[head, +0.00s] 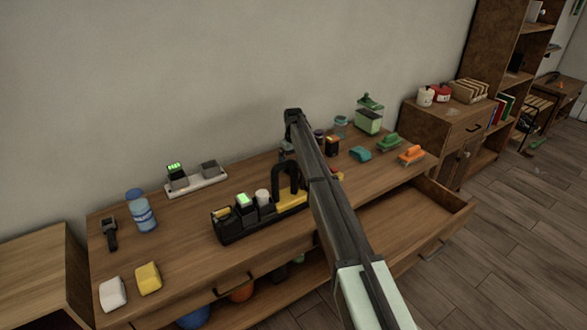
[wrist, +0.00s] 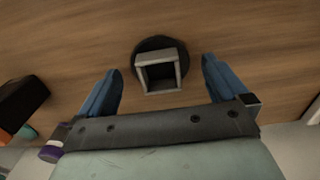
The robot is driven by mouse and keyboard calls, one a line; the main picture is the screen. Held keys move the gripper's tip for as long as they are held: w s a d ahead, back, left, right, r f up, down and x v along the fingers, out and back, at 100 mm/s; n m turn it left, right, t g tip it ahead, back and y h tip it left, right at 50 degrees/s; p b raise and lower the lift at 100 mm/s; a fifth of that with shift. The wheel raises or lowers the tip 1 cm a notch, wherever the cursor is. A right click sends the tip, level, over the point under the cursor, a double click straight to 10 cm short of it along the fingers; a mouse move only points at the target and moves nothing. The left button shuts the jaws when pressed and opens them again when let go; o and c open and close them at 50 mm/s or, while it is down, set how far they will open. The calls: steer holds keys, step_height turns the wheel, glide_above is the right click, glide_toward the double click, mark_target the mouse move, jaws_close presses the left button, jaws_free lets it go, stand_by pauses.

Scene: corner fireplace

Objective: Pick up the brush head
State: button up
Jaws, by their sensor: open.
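In the wrist view a dark round piece with a grey square open socket (wrist: 158,72) on top sits on the wooden table. It looks like the brush head, though its bristles cannot be made out. My gripper (wrist: 160,80) is open above it, with one blue finger on each side and a gap to both. Nothing is held. In the head view my arm covers this part of the table, and I cannot make out the brush head there.
A black holder with chargers (head: 234,220) stands left of my arm in the head view. Orange (head: 411,154) and green (head: 388,142) brushes lie to the right. An open drawer (head: 440,208) juts out at the front right.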

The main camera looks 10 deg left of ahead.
steer(key=shift+f, duration=0.5)
steer(key=c, duration=1)
steer(key=shift+c, duration=0.2)
